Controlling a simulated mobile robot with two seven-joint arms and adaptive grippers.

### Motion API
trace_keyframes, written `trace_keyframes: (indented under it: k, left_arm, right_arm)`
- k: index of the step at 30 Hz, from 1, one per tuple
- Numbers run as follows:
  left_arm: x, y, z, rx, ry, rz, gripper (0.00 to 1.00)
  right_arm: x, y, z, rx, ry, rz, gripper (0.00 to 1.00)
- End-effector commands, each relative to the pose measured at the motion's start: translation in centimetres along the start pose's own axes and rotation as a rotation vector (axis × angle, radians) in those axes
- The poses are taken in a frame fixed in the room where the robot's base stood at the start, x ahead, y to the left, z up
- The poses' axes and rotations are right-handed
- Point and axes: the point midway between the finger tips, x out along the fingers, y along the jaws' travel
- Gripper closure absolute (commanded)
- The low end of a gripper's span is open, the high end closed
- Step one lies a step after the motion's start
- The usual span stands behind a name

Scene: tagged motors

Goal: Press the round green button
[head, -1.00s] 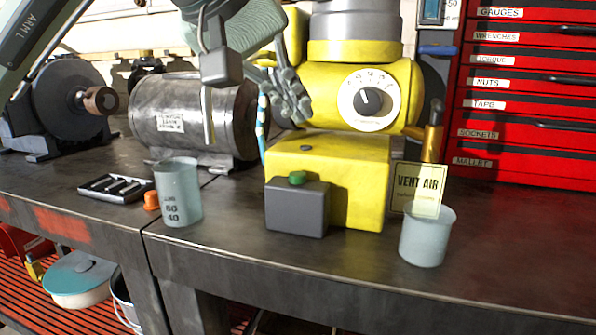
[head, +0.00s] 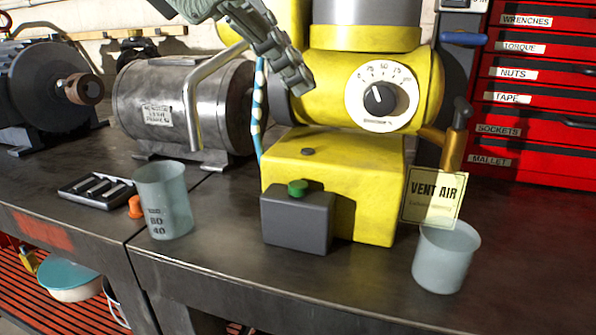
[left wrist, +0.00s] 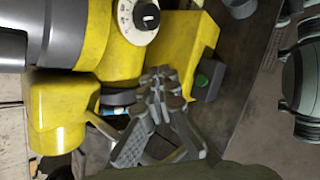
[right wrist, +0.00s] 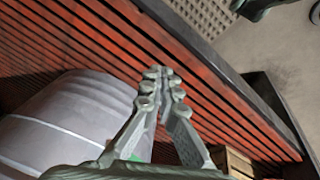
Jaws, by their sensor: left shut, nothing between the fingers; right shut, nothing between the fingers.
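The round green button (head: 297,187) sits on top of a grey box (head: 297,222) at the front of a yellow machine (head: 345,175). In the left wrist view the button (left wrist: 201,80) shows to the right of the fingertips. My left gripper (head: 303,82) is shut and empty, above and behind the button and apart from it, in front of the yellow machine. It also shows in the left wrist view (left wrist: 158,78). My right gripper (right wrist: 161,75) is shut and empty in the right wrist view, over a red slatted shelf, and is not in the head view.
A clear beaker (head: 164,203) stands left of the grey box, and another cup (head: 444,258) stands to the right below a VENT AIR tag (head: 433,197). A bent metal handle (head: 197,95) rises by the grey motor (head: 170,110). The bench front (head: 270,285) is clear.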

Motion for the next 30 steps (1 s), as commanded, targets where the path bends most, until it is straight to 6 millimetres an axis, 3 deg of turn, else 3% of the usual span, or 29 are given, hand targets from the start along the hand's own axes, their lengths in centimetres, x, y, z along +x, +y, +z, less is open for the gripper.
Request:
trace_keyframes:
  k: [16, 30]
  left_arm:
    - [0.4, -0.4, -0.3, -0.023, 0.0, -0.001, 1.0]
    - [3.7, -2.9, -2.7, -0.022, -0.001, -0.001, 1.0]
  right_arm:
    - [-0.3, 0.1, -0.1, 0.0, 0.003, 0.004, 1.0]
    - [-6.6, 1.2, -0.9, -0.001, 0.03, 0.042, 1.0]
